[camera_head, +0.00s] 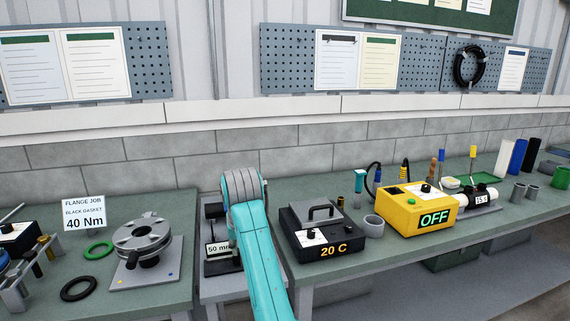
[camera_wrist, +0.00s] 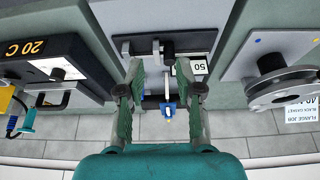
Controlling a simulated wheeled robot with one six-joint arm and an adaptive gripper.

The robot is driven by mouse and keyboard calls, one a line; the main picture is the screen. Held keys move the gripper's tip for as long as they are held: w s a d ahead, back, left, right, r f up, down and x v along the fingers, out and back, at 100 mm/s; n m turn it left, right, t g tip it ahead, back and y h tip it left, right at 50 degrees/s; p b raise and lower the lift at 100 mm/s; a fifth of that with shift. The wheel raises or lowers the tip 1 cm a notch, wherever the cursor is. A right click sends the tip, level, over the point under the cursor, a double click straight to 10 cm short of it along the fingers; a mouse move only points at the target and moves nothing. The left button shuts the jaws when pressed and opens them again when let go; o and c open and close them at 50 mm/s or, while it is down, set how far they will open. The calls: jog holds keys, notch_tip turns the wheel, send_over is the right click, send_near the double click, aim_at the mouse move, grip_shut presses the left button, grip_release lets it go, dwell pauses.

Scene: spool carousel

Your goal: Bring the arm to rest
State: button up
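My arm (camera_head: 258,240) shows in teal and grey in the head view, reaching over the bench gap near the device marked 50 mm. My gripper is hidden behind the arm there. In the wrist view my gripper (camera_wrist: 161,72) has its two green-grey fingers spread apart with nothing seen held between them. Behind the fingers lies the dark device with the 50 label (camera_wrist: 192,66). A small blue part (camera_wrist: 168,109) of it shows between the fingers. I cannot tell how far the fingers are above it.
A flange fixture (camera_head: 143,245) and a black ring (camera_head: 79,288) lie to the left. To the right are a black box reading 20 C (camera_head: 325,232) and a yellow box reading OFF (camera_head: 417,210). A brick wall (camera_head: 150,152) stands behind the bench.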

jog(key=s+d+f+t, duration=0.1)
jog(key=s+d+f, duration=0.15)
jog(key=f, duration=0.55)
jog(key=s+d+f+t, duration=0.1)
jog(key=d+f, duration=0.3)
jog(key=f, duration=0.4)
jog(key=s+d+f, duration=0.2)
jog(key=d+f, duration=0.1)
jog(key=f, duration=0.5)
jog(key=s+d+f+m+t, duration=0.1)
jog(key=s+d+f, duration=0.45)
jog(key=s, duration=0.25)
jog(key=s+d+f+t, duration=0.2)
jog(key=s+d+f, duration=0.2)
jog(key=s+f, duration=0.3)
jog(key=s+d+r+t, duration=0.1)
jog(key=s+d, duration=0.2)
jog(key=s, duration=0.8)
jog(key=s+d+t, duration=0.2)
jog(key=s+d, duration=0.2)
jog(key=s, duration=0.7)
jog(key=s+d+r+m+t+h, duration=0.1)
jog(key=s+d+r+t, duration=0.1)
jog(key=s+r, duration=1.4)
jog(key=shift+s+d+r+m, duration=0.4)
jog(key=shift+s+d, duration=0.1)
jog(key=shift+s, duration=0.35)
